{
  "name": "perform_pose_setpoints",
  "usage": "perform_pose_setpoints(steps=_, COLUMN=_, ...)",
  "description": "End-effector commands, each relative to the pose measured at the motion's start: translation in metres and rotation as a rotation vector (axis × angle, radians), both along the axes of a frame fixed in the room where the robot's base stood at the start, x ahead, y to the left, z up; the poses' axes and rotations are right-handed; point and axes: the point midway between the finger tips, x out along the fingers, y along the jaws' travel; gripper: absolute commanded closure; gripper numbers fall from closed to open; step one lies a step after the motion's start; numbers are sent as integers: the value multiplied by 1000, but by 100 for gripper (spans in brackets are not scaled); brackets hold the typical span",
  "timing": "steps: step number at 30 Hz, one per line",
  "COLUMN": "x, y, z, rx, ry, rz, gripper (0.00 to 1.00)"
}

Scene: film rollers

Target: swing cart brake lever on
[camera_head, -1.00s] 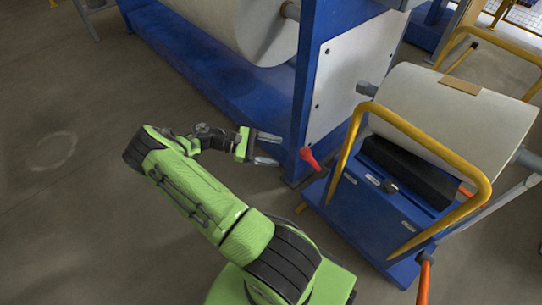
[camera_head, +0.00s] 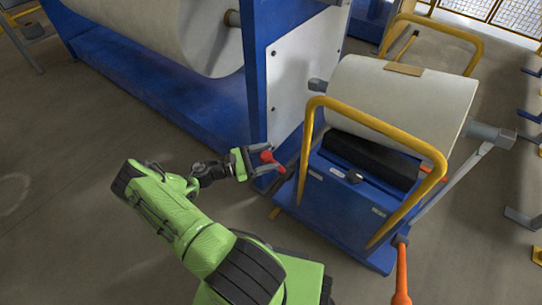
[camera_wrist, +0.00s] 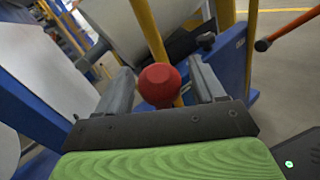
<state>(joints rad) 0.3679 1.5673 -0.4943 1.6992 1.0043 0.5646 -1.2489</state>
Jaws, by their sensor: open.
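The blue cart (camera_head: 350,205) carries a large pale film roll (camera_head: 400,100) and has a yellow tube handle (camera_head: 378,121). A brake lever with a red knob (camera_head: 267,157) sticks out at the cart's left side. My gripper (camera_head: 262,160) is open, with its fingers at the red knob. In the wrist view the red knob (camera_wrist: 160,85) lies between the two grey fingers, with gaps on both sides. The lever's shaft is mostly hidden behind the knob and my gripper.
A blue machine frame (camera_head: 257,90) with a white side panel (camera_head: 303,75) and a big roll stands just behind my gripper. An orange-red bar (camera_head: 401,272) rises at the cart's front right. The floor (camera_head: 60,200) at the left is clear.

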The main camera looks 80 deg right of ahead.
Motion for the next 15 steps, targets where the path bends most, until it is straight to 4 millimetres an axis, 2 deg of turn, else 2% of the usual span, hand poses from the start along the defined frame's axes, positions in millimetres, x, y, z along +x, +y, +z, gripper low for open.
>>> perform_pose_setpoints(steps=4, x=-13, y=-8, z=0, rx=1, ry=-1, rz=0, gripper=31)
perform_pose_setpoints(steps=11, x=-14, y=-9, z=0, rx=0, ry=-1, rz=1, gripper=31)
perform_pose_setpoints(steps=12, x=-14, y=-9, z=0, rx=0, ry=-1, rz=1, gripper=33)
perform_pose_setpoints(steps=15, x=-14, y=-9, z=0, rx=0, ry=-1, rz=1, gripper=48)
